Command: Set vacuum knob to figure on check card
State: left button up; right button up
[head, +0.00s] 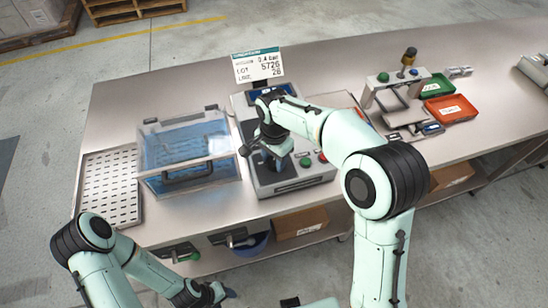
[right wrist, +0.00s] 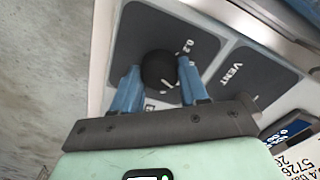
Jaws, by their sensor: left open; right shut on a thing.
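The check card (head: 257,66) stands upright behind the machine; its top line seems to read 0.4 bar, above lot 5726 and line 28. In the right wrist view the vacuum knob (right wrist: 159,68) is round and black with a small white mark. It sits on a dark plate with 0.2 printed to its upper right. My right gripper (right wrist: 160,88) is shut on the knob, a blue finger on each side; other scale figures are mostly hidden. In the head view my right gripper (head: 277,152) hides the knob. My left gripper (head: 222,294) is open, low in front of the bench.
A clear-lidded blue tank (head: 188,150) and perforated tray (head: 108,188) stand left of the machine (head: 290,180). Red and green buttons lie close right of my right gripper. A green bin (head: 436,86) and a red bin (head: 451,108) are further right. A VENT plate (right wrist: 245,75) adjoins the knob's plate.

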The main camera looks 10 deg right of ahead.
aim_at(274, 161)
jog(key=o, duration=1.1)
jog(key=shift+c, duration=0.2)
jog(key=shift+r, duration=0.1)
pick_arm(q)
jog(key=shift+w+r+p, duration=0.95)
jog(key=shift+w+r, duration=0.2)
jog(key=shift+r, duration=0.1)
pick_arm(e)
notch_tip(274, 161, up, 13)
pick_arm(q)
jog(key=shift+s, duration=0.15)
